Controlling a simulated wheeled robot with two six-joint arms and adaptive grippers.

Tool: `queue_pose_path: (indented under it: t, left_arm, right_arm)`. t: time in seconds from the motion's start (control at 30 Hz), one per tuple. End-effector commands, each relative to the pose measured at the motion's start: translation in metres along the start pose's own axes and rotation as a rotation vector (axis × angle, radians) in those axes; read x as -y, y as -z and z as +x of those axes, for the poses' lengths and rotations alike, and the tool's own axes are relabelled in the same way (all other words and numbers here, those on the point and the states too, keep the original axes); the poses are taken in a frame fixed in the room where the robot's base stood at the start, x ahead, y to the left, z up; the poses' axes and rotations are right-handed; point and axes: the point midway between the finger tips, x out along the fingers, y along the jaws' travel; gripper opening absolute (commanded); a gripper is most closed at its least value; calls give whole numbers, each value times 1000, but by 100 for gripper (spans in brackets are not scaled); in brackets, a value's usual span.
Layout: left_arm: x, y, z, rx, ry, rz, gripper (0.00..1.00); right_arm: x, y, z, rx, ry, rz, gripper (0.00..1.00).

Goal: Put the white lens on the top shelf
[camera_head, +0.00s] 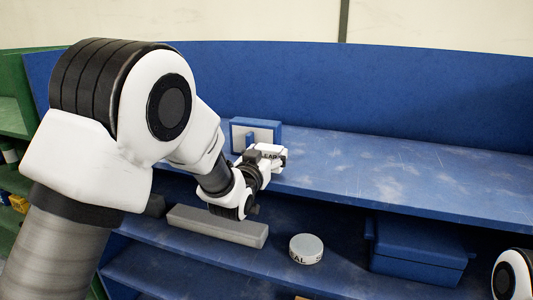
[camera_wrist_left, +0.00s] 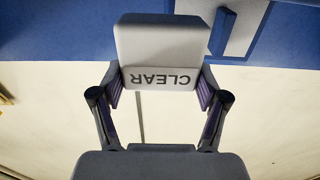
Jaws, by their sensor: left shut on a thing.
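The white lens (camera_wrist_left: 163,45), a pale rounded block marked "CLEAR", sits between the fingers of my left gripper (camera_wrist_left: 160,92) in the left wrist view. My left gripper (camera_head: 262,161) is shut on it. In the head view the lens (camera_head: 272,149) is small and partly hidden by the gripper. It is at the front edge of the blue top shelf (camera_head: 370,180), just in front of a blue box with a pale front. I cannot tell whether it touches the shelf. My right gripper is out of view.
The blue box with a pale front (camera_head: 262,126) stands on the top shelf; the shelf to its right is bare. The shelf below holds a long grey block (camera_head: 217,225), a round pale tin (camera_head: 306,248) and a blue case (camera_head: 418,250). A green shelf unit (camera_head: 12,115) stands left.

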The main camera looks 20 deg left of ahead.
Motion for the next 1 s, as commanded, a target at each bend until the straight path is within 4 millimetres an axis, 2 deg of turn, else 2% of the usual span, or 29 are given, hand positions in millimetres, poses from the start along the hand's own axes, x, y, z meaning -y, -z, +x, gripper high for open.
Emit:
queue_pose_path:
  t: [0.03, 0.1, 0.47, 0.5, 0.53, 0.87, 0.97, 1.0]
  left_arm:
    - [0, -6, 0, 5, 0, 0, 39]
    - [0, -15, 0, 3, 1, 0, 39]
    - [1, -24, -1, -1, 1, 0, 39]
    - [1, -22, -1, 0, 1, 0, 88]
    - [1, -21, -1, 0, 1, 0, 99]
    - [1, -21, -1, 0, 1, 0, 99]
    - [1, -14, -1, 0, 1, 0, 99]
    - [1, -20, -6, -1, 1, 1, 99]
  right_arm:
    - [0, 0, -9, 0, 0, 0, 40]
    - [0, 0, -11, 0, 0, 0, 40]
    - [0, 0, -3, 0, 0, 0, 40]
    - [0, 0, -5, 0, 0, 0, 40]
    - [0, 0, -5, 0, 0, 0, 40]
    - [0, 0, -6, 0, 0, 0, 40]
    - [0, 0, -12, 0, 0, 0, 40]
    - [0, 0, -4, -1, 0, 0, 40]
